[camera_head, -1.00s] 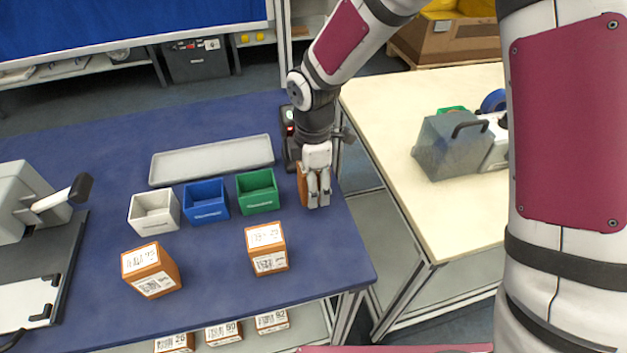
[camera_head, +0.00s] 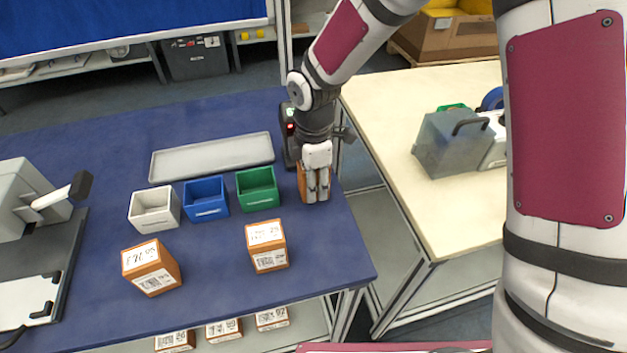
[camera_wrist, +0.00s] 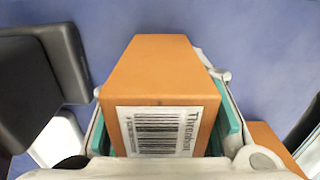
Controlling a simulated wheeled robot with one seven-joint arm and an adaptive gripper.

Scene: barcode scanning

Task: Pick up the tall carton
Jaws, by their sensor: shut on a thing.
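The tall carton (camera_head: 302,183) is orange-brown and stands at the right side of the blue table. It is partly hidden behind my gripper (camera_head: 317,197) in the head view. In the wrist view the carton (camera_wrist: 160,75) fills the middle, with a white barcode label facing the camera. My gripper (camera_wrist: 165,135) is shut on it, with teal finger pads along its left and right sides. I cannot tell whether its base touches the table.
Two other orange cartons (camera_head: 152,266) (camera_head: 267,246) stand nearer the front. White (camera_head: 154,222), blue (camera_head: 206,212) and green (camera_head: 257,204) bins are left of my gripper, with a grey tray (camera_head: 165,172) behind. A dark device (camera_head: 290,135) stands close behind my gripper.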

